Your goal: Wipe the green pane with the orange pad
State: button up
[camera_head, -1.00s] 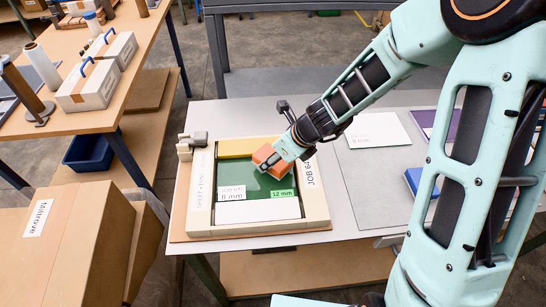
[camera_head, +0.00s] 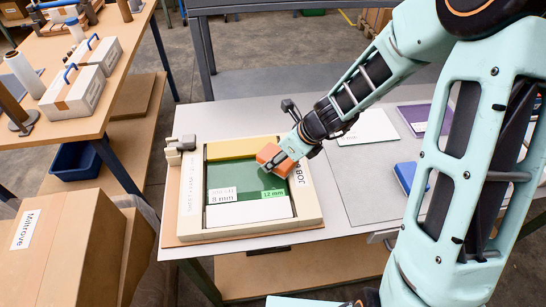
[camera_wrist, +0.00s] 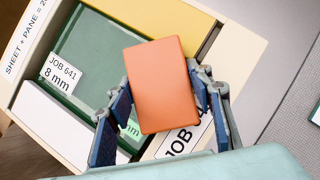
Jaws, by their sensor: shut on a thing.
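The green pane (camera_head: 228,181) lies in the cream frame (camera_head: 310,199), between a yellow strip (camera_head: 232,148) and a white strip (camera_head: 248,211). It carries a white label reading 8 mm and a green label reading 12 mm. My gripper (camera_head: 285,162) is shut on the orange pad (camera_head: 269,153), over the right part of the pane. In the wrist view the orange pad (camera_wrist: 160,86) sits between the two fingers and hides part of the green pane (camera_wrist: 95,50). I cannot tell whether the pad touches the pane.
A grey clamp-like part (camera_head: 180,145) sits at the frame's back left corner. A white sheet (camera_head: 368,127), a purple sheet (camera_head: 414,117) and a blue block (camera_head: 407,177) lie to the right on the grey table (camera_head: 356,180). Cardboard boxes (camera_head: 65,245) stand at the front left.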

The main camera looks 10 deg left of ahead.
aim_at(263, 159)
jog(key=shift+s+a, duration=0.3)
jog(key=shift+a, duration=0.7)
jog(key=shift+s+a, duration=0.25)
jog(key=shift+a, duration=0.7)
notch_tip(263, 159, up, 6)
jog(key=p, duration=0.6)
jog(key=shift+r, duration=0.1)
notch_tip(263, 159, up, 3)
jog(key=p, duration=0.3)
jog(key=shift+w, duration=0.1)
